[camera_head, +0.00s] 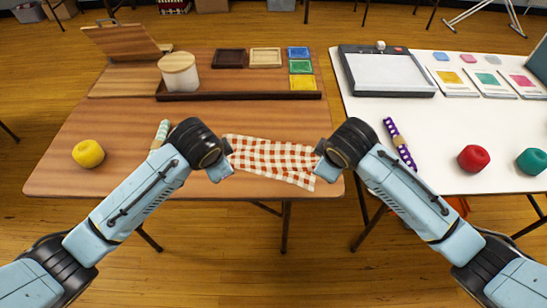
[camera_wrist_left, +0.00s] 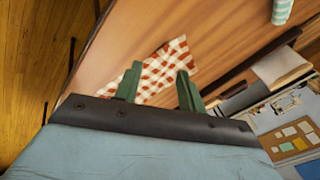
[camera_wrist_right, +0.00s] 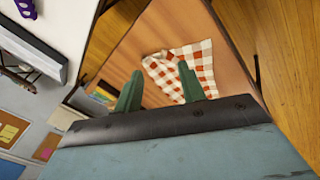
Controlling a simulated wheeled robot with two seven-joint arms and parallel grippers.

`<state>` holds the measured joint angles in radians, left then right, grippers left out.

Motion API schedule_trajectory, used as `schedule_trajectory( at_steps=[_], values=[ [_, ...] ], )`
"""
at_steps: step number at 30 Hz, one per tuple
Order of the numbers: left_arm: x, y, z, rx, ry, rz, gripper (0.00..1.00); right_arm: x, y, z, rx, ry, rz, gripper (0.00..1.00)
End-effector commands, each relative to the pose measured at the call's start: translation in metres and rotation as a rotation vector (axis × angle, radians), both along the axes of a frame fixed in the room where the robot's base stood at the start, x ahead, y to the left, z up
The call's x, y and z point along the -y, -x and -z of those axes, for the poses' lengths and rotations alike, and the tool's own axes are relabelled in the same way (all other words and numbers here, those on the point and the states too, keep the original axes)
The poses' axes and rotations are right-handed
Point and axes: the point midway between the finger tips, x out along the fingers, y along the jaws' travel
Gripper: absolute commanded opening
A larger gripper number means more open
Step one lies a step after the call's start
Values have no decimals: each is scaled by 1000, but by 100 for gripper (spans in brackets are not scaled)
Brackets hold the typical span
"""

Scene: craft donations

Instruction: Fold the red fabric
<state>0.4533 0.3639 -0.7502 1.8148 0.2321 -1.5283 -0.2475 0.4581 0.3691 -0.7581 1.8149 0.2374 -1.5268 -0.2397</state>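The red-and-white checked fabric (camera_head: 270,158) lies near the front right of the wooden table, between my two grippers. It also shows beyond the fingers in the left wrist view (camera_wrist_left: 165,68) and the right wrist view (camera_wrist_right: 183,66), where part of it seems to overlap itself. My left gripper (camera_head: 224,172) is at the fabric's left side; its green fingers (camera_wrist_left: 158,87) are apart with nothing clearly between them. My right gripper (camera_head: 320,166) is at the fabric's right side; its fingers (camera_wrist_right: 160,92) are also apart. Whether either gripper touches the fabric is hard to tell.
A yellow yarn ball (camera_head: 88,153) and a striped mint roll (camera_head: 160,134) lie left of my left gripper. A jar (camera_head: 179,78) and small trays (camera_head: 265,57) stand behind.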

Motion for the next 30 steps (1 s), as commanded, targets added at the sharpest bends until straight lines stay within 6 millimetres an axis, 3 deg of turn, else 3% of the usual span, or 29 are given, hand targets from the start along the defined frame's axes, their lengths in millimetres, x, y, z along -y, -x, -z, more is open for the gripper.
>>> schedule_trajectory(
  at_steps=[9,17,26,30],
  values=[
    [0,27,-34,1,0,0,40,0,26,-34,3,-1,0,40],
    [-1,29,-36,0,-1,-2,40,1,28,-37,1,2,1,40],
    [-4,12,-36,8,0,40,2,-15,12,-37,9,-3,-43,2],
    [-8,-10,-36,19,6,102,0,-36,-10,-36,20,-8,-107,0]
  ],
)
